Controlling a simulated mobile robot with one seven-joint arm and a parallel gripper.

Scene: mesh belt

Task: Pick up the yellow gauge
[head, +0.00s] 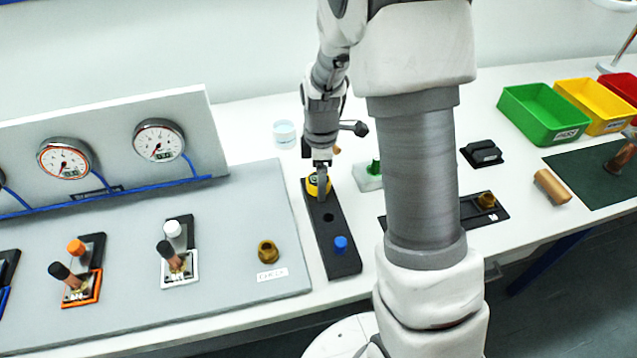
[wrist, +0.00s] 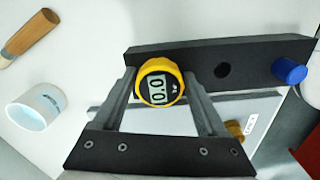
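The yellow gauge (wrist: 160,82) is round, with a yellow rim and a digital face reading 0.0. It sits at one end of a long black holder (wrist: 205,52), which shows in the head view (head: 333,245) left of my arm. My gripper (wrist: 160,78) is down at the gauge, with one finger on each side of it. The fingers stand wide apart and look very close to the rim; contact is not clear. In the head view the gauge (head: 314,187) is partly hidden below my gripper.
The holder also has an empty hole and a blue cap (head: 341,245). A white cup (head: 284,132) and a wooden-handled tool (wrist: 30,32) lie near my gripper. A panel with dial gauges (head: 115,150) stands left; a green bin (head: 545,112) is at right.

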